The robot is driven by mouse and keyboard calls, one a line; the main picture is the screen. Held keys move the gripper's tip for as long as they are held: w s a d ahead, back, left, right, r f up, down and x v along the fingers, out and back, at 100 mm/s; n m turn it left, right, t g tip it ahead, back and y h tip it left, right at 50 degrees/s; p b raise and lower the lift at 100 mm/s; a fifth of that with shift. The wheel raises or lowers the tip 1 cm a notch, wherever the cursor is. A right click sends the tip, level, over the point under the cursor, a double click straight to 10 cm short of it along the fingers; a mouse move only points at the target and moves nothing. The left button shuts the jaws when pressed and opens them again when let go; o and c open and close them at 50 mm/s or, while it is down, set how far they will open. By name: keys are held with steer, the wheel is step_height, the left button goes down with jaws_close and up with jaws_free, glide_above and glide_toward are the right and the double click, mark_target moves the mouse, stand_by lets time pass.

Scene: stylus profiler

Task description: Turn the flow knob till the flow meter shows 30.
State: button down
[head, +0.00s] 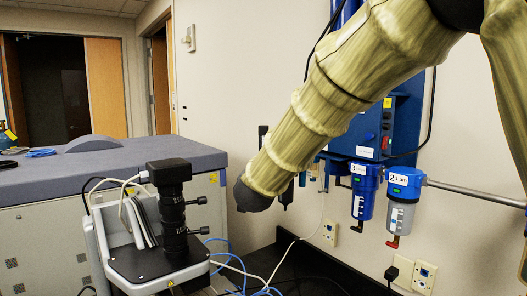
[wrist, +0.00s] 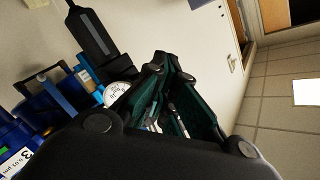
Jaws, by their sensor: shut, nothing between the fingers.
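My gripper (wrist: 168,68) is shut with nothing in it and points toward the wall in the wrist view. In the head view my arm crosses in front of the wall and I cannot make out the fingers. A round white dial (wrist: 115,92) shows just left of the fingers in the wrist view, partly covered by them; its reading is too small to tell. Part of the blue wall unit (head: 402,128) is hidden behind my arm.
Blue filter housings (head: 363,190) and (head: 403,197) hang on a pipe at the right. A black microscope-like column (head: 170,210) stands on a stand at the lower left. A grey cabinet (head: 105,175) is behind it. Cables and tubes hang near the wall.

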steer(key=shift+n+h, duration=0.5)
steer(key=shift+n, duration=0.9)
stand_by(0.5)
